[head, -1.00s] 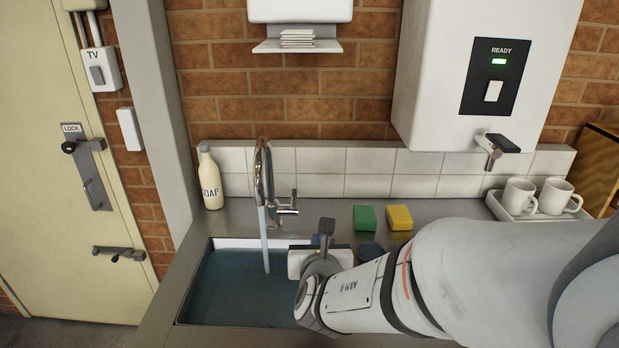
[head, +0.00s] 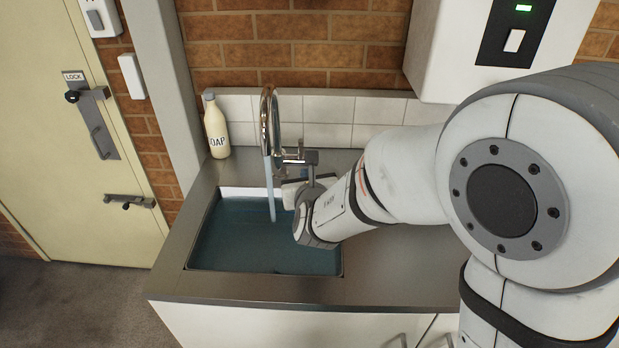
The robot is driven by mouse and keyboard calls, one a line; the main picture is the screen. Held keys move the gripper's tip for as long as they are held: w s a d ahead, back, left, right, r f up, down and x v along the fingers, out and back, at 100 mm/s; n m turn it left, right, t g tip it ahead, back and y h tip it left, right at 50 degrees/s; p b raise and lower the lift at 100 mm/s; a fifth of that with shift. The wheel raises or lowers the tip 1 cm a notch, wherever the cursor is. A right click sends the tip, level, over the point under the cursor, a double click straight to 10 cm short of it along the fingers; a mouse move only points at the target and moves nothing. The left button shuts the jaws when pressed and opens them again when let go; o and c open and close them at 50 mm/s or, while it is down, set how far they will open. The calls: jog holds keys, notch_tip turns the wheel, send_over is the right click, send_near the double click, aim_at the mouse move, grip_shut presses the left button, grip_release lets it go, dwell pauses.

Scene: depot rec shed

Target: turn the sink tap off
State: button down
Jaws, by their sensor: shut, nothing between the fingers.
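The chrome tap (head: 267,108) stands at the back edge of the sink, its curved spout over the basin. A stream of water (head: 270,196) runs from it into the sink (head: 190,255), which holds blue-green water. The tap's small side lever (head: 291,156) is at the right of its base, partly hidden by my gripper. My gripper (head: 309,160) is shut and empty, right at the lever. I cannot tell whether it touches the lever.
A soap bottle (head: 216,128) stands left of the tap. The steel counter (head: 380,270) is bare in front of my arm, which hides its back right part. A white wall heater (head: 440,60) hangs above. A cream door (head: 50,150) is at the left.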

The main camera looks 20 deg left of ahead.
aim_at(301, 149)
jog(key=shift+w+a+r+p, duration=0.1)
jog(key=shift+w+a+p, duration=0.3)
jog(key=shift+w, duration=0.7)
jog(key=shift+w+a+r+p, duration=0.2)
jog(key=shift+w+a, duration=0.35)
jog(key=shift+w, duration=0.6)
jog(key=shift+w+a+r+p, duration=0.1)
jog(key=shift+w+a+p, duration=0.3)
jog(key=shift+w, duration=0.7)
jog(key=shift+a, duration=0.1)
jog(key=shift+a+r, duration=0.1)
